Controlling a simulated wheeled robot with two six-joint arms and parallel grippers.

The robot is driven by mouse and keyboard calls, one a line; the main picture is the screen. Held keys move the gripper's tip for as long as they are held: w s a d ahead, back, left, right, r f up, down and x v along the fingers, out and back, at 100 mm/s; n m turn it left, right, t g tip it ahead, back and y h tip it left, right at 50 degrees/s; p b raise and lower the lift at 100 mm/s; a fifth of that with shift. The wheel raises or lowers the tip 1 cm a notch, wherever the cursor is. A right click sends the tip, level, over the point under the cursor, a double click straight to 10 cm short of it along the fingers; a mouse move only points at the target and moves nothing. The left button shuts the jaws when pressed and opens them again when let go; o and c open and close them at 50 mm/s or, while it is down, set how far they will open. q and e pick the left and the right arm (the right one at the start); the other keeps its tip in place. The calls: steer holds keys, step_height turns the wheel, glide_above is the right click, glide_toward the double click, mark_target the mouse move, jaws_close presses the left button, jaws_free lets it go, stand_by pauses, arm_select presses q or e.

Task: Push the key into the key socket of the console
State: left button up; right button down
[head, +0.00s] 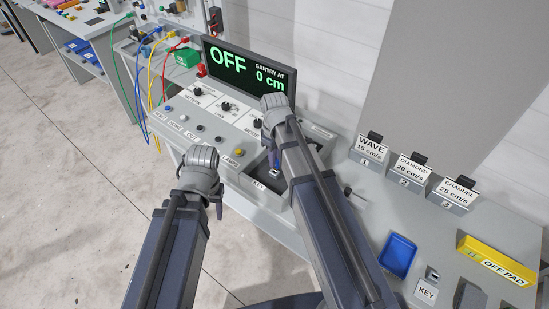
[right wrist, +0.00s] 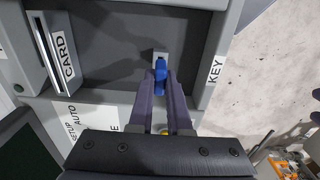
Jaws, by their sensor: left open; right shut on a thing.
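The console (head: 212,117) has a dark recessed tray with the light metal key socket (right wrist: 160,55) on its floor, beside a label reading KEY (right wrist: 215,69). My right gripper (right wrist: 161,88) is shut on the blue key (right wrist: 160,72), whose tip is at the socket. I cannot tell how far the key is in. In the head view the key (head: 277,161) shows small beside my right arm, just above the socket (head: 274,173). My left gripper (head: 217,203) is open and empty, in front of the console's near edge.
A white slot labelled CARD (right wrist: 55,50) stands at the recess's other side. The console screen (head: 250,75) reads OFF, gantry at 0 cm. Cartridges (head: 410,172), a blue tray (head: 398,256), a yellow OFF PAD box (head: 496,262) and a KEY holder (head: 427,290) are on the right.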

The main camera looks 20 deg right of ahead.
steer(key=shift+f+b, duration=1.45)
steer(key=c, duration=0.8)
jaws_free()
step_height(320, 180, up, 8)
steer(key=p, duration=0.8)
steer(key=shift+f, duration=0.1)
